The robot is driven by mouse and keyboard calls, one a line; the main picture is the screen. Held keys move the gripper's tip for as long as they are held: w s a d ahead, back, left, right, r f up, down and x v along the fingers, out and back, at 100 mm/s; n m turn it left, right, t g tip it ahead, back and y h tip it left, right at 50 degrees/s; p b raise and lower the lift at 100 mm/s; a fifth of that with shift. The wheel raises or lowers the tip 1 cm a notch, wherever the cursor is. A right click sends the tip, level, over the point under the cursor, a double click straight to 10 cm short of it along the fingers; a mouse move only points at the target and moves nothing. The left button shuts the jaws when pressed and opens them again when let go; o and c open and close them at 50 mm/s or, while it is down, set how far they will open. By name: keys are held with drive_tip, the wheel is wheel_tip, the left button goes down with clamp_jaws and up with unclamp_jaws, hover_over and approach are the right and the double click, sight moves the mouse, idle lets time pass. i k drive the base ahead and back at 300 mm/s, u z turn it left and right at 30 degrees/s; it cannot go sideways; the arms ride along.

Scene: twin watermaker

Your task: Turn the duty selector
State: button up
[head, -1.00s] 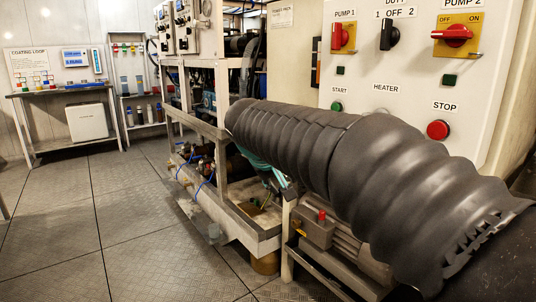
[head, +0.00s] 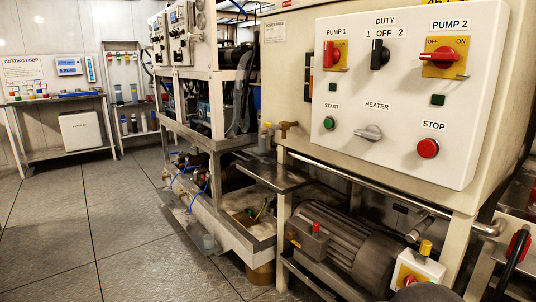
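The duty selector (head: 379,54) is a black rotary knob on the white control panel (head: 400,104), under the label DUTY with 1, OFF and 2. Its handle stands about upright, in line with OFF. Nothing touches it or covers it. My gripper is not in view. A dark rounded shape at the bottom edge may be part of my arm.
The red Pump 1 switch (head: 330,56) and red Pump 2 switch (head: 440,53) flank the selector. Below are a green start button (head: 329,123), a grey heater knob (head: 368,133) and a red stop button (head: 428,148). A rail (head: 400,190) runs beneath, above a motor (head: 345,250).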

sight(380, 55)
drive_tip(key=u, duration=0.05)
drive_tip(key=k, duration=0.5)
drive_tip(key=u, duration=1.05)
drive_tip(key=i, duration=0.7)
drive_tip(key=z, duration=0.65)
